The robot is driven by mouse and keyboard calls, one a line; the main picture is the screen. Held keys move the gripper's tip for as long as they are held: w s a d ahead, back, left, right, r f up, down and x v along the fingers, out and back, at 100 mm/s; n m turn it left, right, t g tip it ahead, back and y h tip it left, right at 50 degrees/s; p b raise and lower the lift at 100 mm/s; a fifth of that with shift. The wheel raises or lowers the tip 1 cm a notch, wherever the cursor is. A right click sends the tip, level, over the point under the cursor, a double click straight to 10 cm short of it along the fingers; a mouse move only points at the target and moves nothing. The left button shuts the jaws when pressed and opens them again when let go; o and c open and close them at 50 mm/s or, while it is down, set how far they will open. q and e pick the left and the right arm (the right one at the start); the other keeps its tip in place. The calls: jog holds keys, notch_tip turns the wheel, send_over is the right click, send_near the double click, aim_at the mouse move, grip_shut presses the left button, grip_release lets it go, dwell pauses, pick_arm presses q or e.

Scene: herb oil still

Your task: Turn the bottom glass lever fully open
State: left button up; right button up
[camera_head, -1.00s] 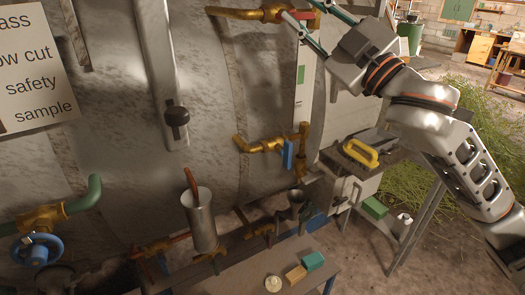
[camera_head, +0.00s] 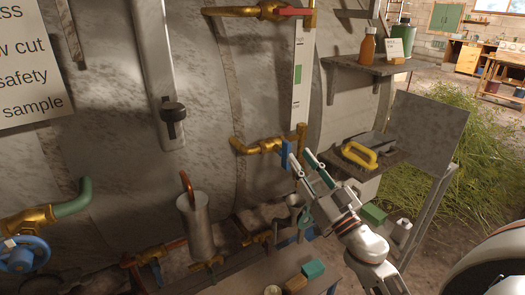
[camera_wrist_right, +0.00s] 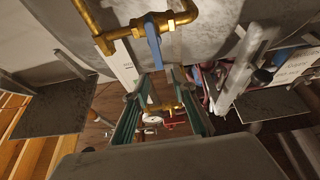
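The bottom glass lever is a blue handle (camera_head: 286,154) on the brass valve (camera_head: 258,146) at the foot of the sight glass (camera_head: 299,75). The handle hangs downward, across the horizontal pipe. In the right wrist view the blue handle (camera_wrist_right: 153,45) shows just ahead of my fingers, at the upper middle. My right gripper (camera_head: 301,158) is open and empty, with its fingertips close to the handle's right side; contact cannot be told. Its two green-padded fingers stand apart in the right wrist view (camera_wrist_right: 160,82). My left gripper is not in view.
The top valve's red lever (camera_head: 293,11) lies horizontal above. A yellow-handled tool (camera_head: 360,154) rests on a low shelf at right. A brown bottle (camera_head: 368,43) stands on the upper shelf. A metal cylinder (camera_head: 197,225) and pipes stand below left.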

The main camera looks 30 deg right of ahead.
aim_at(289, 151)
jog(key=w, duration=0.2)
jog(key=w+p, duration=0.1)
jog(key=w, duration=0.3)
jog(key=shift+a+r+p, duration=0.25)
jog(key=shift+r+p, duration=0.1)
jog(key=shift+p, duration=0.05)
jog(key=shift+w, duration=0.3)
jog(key=shift+w+r, duration=0.1)
jog(key=shift+w, duration=0.05)
jog(key=shift+c, duration=0.2)
grip_shut()
